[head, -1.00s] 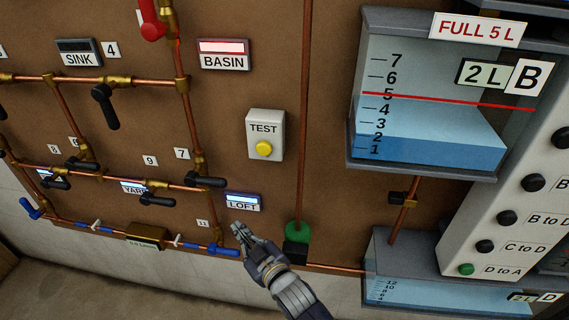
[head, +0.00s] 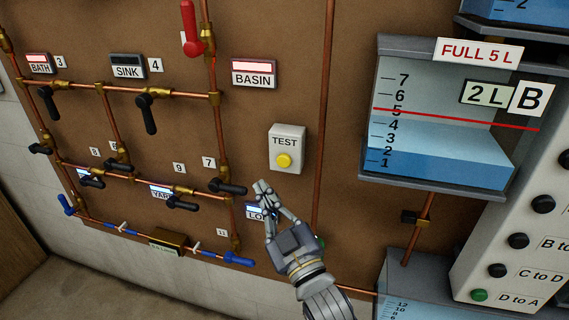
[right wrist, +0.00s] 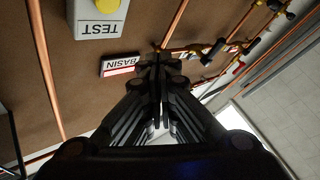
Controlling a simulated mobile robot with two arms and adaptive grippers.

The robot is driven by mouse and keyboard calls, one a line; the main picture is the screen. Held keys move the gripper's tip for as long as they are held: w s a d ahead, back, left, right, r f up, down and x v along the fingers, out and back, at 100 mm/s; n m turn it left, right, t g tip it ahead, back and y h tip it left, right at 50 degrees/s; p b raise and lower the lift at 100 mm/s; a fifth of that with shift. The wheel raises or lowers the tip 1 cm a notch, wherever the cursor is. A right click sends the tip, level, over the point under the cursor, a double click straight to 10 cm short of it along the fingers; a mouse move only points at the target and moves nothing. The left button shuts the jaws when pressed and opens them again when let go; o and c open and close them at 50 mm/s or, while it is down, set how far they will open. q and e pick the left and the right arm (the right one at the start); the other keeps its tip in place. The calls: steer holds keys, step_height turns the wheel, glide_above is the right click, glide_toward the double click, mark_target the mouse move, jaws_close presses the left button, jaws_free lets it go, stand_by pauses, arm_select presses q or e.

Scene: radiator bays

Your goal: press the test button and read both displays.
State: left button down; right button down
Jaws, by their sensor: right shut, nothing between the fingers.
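The test button is a yellow round button (head: 284,160) on a pale box (head: 287,139) marked TEST, on the brown board. The box also shows upside down in the right wrist view (right wrist: 98,20). My right gripper (head: 264,186) is shut and empty, below and slightly left of the button, apart from it in the picture. It partly covers the LOFT display (head: 254,210). The BASIN display (head: 253,68) and BATH display (head: 38,58) glow pinkish; the SINK display (head: 127,60) is dark. The YARD display (head: 160,187) looks bluish. My left gripper is out of view.
Copper pipes with black lever valves (head: 149,110) cross the board left of the button. A red lever (head: 189,30) stands above. Tank B (head: 440,150), marked FULL 5 L, holds blue water below its red line.

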mark_target(282, 167)
steer(key=shift+w+d+b, duration=0.3)
steer(key=shift+w+d, duration=0.15)
steer(key=shift+w, duration=0.95)
steer(key=shift+w+d+b, duration=0.25)
steer(key=shift+w+d, duration=0.2)
steer(key=shift+w, duration=0.95)
steer(key=shift+w+d+b, duration=0.3)
steer(key=shift+w+d, duration=0.15)
steer(key=shift+w, duration=0.95)
steer(key=shift+w+d, duration=0.15)
steer(key=shift+w, duration=0.2)
steer(key=shift+w+d, duration=0.15)
steer(key=shift+w, duration=0.35)
steer(key=shift+s, duration=0.15)
steer(key=shift+s+a+p, duration=0.3)
steer(key=shift+s+p, duration=0.15)
steer(key=shift+s, duration=0.3)
